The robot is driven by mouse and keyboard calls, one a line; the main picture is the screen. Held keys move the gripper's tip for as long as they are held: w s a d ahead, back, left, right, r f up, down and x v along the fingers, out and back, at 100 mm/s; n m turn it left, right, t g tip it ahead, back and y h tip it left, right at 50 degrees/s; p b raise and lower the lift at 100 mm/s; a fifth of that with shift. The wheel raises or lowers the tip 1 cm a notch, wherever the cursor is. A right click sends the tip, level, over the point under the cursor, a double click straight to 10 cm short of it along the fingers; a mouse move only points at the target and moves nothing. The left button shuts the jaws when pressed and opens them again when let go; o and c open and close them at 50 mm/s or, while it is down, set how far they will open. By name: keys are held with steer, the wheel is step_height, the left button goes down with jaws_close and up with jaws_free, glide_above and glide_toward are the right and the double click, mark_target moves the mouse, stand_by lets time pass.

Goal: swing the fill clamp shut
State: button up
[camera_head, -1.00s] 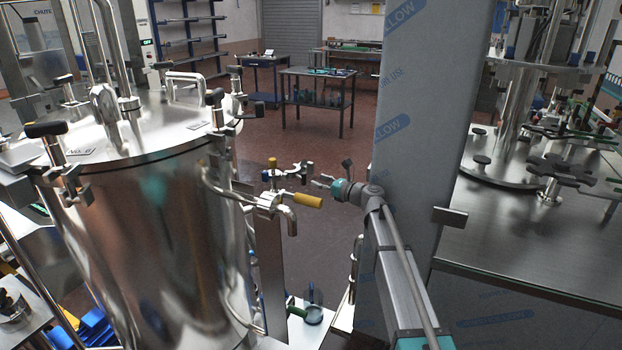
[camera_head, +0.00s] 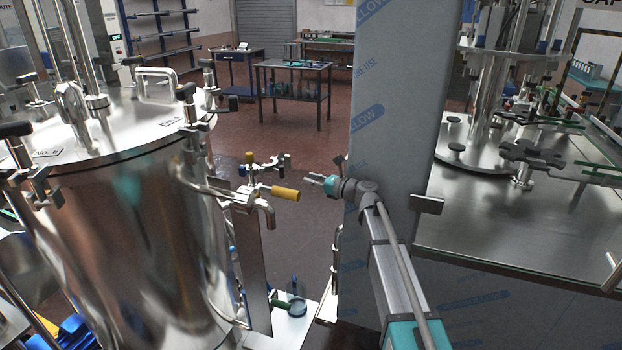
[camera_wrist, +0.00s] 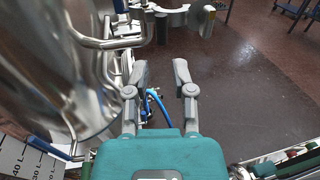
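The fill clamp (camera_head: 268,163) is a small metal clamp with an upright brass knob at its left end. It sits beside the steel tank, above a bent spout with a yellow handle (camera_head: 285,193). Its arm sticks out to the right and looks swung open. My gripper (camera_head: 306,178) is just right of and slightly below the clamp's right end, with a small gap. In the wrist view my gripper (camera_wrist: 160,72) shows two grey fingers apart with nothing between them.
The steel tank (camera_head: 115,225) stands close on the left, with pipes along its side. A wrapped grey column (camera_head: 385,110) rises behind my arm. A steel worktable (camera_head: 480,240) with machinery is at the right. Open floor lies behind the clamp, with a workbench (camera_head: 292,65) farther back.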

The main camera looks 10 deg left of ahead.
steer(key=shift+s+d+n, duration=0.25)
steer(key=shift+s+n, duration=0.05)
steer(key=shift+s, duration=0.1)
steer(key=shift+c, duration=1)
steer(key=s+d+f+n+g+h+p, duration=0.1)
steer(key=s+d+n, duration=0.1)
steer(key=s, duration=0.1)
steer(key=s+d+f+n+h+p, duration=0.1)
steer(key=s+d+n, duration=0.1)
steer(key=s+n, duration=0.1)
steer(key=s+d+f+n+g+h+p, duration=0.1)
steer(key=s+d+n+h, duration=0.1)
steer(key=s, duration=0.1)
steer(key=shift+d+f+g+p, duration=0.2)
steer(key=shift+f+g+p, duration=0.1)
steer(key=shift+p, duration=0.1)
jaws_close()
steer(key=s+d+f+n+g+h+p, duration=0.1)
steer(key=s+d+n+g+h+p, duration=0.1)
steer(key=s+d+n+h, duration=0.4)
steer(key=s+d+f+n+g+h+p, duration=0.2)
steer(key=s+d+n+h+p, duration=0.3)
steer(key=s+d, duration=1.2)
steer(key=d+n+h, duration=0.1)
steer(key=d+n, duration=0.1)
steer(key=n, duration=0.1)
steer(key=shift+s+d+f+h, duration=0.15)
steer(key=shift+s+f+h, duration=0.05)
steer(key=shift+f+h, duration=0.1)
